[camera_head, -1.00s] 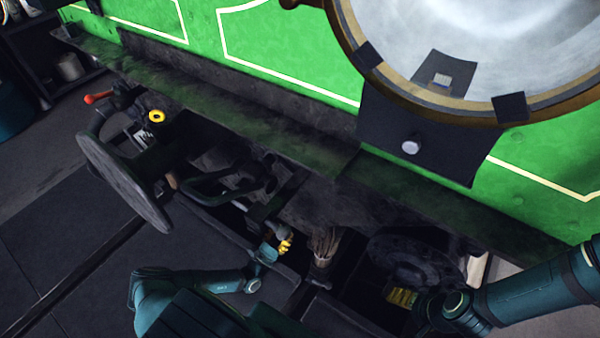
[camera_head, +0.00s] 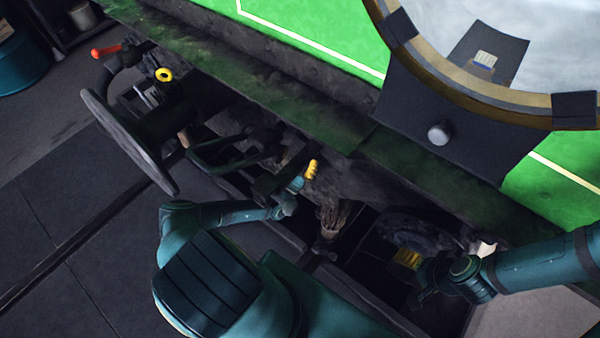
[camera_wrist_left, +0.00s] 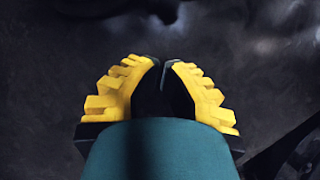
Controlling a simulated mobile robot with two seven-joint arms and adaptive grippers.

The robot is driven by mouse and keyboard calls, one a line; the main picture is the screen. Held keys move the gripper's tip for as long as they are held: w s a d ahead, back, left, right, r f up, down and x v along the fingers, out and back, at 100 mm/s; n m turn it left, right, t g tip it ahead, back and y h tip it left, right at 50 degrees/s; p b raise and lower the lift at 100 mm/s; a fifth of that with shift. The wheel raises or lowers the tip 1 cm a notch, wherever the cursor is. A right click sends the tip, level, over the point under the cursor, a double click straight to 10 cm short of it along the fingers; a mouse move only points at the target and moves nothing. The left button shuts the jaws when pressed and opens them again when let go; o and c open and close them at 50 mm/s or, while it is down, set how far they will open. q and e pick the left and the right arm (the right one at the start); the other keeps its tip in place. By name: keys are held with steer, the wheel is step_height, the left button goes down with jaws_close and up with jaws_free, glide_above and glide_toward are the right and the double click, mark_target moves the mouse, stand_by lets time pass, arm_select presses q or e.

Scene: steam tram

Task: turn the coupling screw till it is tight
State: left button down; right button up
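My left gripper (camera_head: 311,170) has yellow fingers and is up against the dark gear in the middle of the buffer beam. In the left wrist view its two fingers (camera_wrist_left: 162,75) are close together, their black pads almost meeting, with nothing seen between them. The coupling (camera_head: 215,155), a dark loop with parts around it, hangs left of this gripper. I cannot make out its screw or its handle in the shadow. My right gripper (camera_head: 408,258), also yellow, is low in front of the right buffer; its fingers are too small and dark to read.
The left buffer (camera_head: 130,140) has a broad round plate. The right buffer (camera_head: 425,235) is close to my right gripper. A brown bristly bundle (camera_head: 333,215) stands between the grippers. A red-ended lever (camera_head: 106,50) is at the upper left.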

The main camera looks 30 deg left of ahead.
arm_select(q)
steer(key=shift+s+r+p, duration=0.2)
steer(key=shift+r, duration=0.8)
steer(key=shift+s+r+p, duration=0.15)
steer(key=shift+s+r, duration=0.05)
steer(key=shift+r, duration=0.75)
arm_select(e)
steer(key=shift+r, duration=0.3)
arm_select(q)
steer(key=shift+s+d+r+p, duration=0.1)
steer(key=shift+d+r+p, duration=0.15)
steer(key=shift+r+p, duration=0.3)
steer(key=shift+d+r+p, duration=0.2)
steer(key=shift+r+p, duration=0.3)
steer(key=shift+p, duration=0.05)
steer(key=shift+d, duration=0.15)
arm_select(e)
steer(key=shift+s+d+r, duration=0.15)
steer(key=shift+d+r, duration=0.2)
steer(key=shift+r, duration=0.2)
steer(key=shift+s+d+r, duration=0.15)
steer(key=shift+d+r, duration=0.2)
steer(key=shift+r, duration=0.15)
arm_select(q)
steer(key=shift+f, duration=0.15)
